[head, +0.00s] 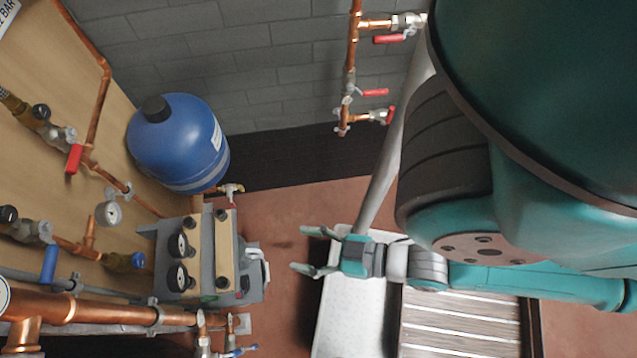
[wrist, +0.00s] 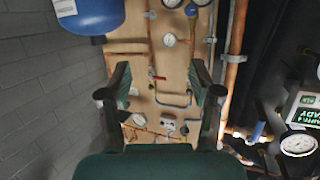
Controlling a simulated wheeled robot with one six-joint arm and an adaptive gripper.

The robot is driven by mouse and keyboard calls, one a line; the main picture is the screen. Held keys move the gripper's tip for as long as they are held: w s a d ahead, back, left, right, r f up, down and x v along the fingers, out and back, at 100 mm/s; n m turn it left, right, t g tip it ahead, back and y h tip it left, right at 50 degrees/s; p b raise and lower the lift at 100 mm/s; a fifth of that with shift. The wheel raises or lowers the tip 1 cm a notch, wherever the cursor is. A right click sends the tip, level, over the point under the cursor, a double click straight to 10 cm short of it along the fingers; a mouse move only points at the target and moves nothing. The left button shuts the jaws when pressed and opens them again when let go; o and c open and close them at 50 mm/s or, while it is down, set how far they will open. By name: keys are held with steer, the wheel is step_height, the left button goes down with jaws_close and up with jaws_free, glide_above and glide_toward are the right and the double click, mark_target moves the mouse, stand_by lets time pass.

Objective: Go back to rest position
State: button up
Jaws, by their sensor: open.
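My gripper (head: 312,251) is open and empty. In the head view it hangs right of the grey gauge unit, above the floor and the left edge of the white tray, with its fingers pointing left. In the wrist view its two fingers (wrist: 160,95) stand wide apart, with the wooden pipe board (wrist: 140,65) beyond them. Nothing is between the fingers. My arm covers the right side of the head view.
A blue tank (head: 178,143) and a grey gauge unit (head: 190,262) stand to the left. Copper pipes (head: 90,312) with valves line the board. A pipe with red-handled valves (head: 375,92) runs down the back wall. A white tray (head: 345,310) and slatted bench (head: 460,322) lie below.

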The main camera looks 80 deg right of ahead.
steer(key=shift+s+a+r+n+y, duration=0.1)
steer(key=shift+s+r+n+y, duration=0.1)
steer(key=shift+s, duration=0.4)
steer(key=shift+s+a+r+n+y, duration=0.1)
steer(key=shift+s+r, duration=0.05)
steer(key=shift+s, duration=0.4)
stand_by(0.7)
